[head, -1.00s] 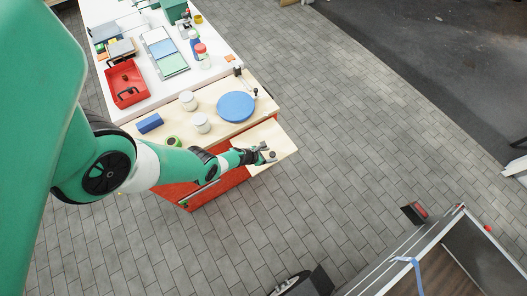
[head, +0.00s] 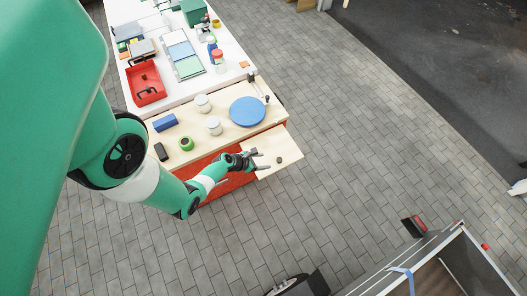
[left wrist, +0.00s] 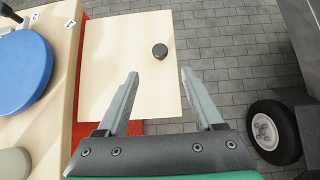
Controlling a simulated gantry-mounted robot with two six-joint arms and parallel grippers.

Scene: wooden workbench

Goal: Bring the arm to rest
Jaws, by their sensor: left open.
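My left gripper (head: 261,160) is at the left edge of a pale wooden pull-out board (head: 290,152) on the red cabinet's right side. Its jaws are open and empty. In the left wrist view the two grey fingers (left wrist: 160,76) stand well apart over the board (left wrist: 115,50). A small dark round object (head: 279,160) lies on the board just beyond the fingertips; it also shows in the left wrist view (left wrist: 160,51). My right gripper does not show.
The wooden top holds a blue disc (head: 248,111), two white jars, a green ring-shaped object (head: 186,143) and a blue block (head: 165,122). A red tray (head: 147,84) lies on the white table behind. Open paved floor is right of the board.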

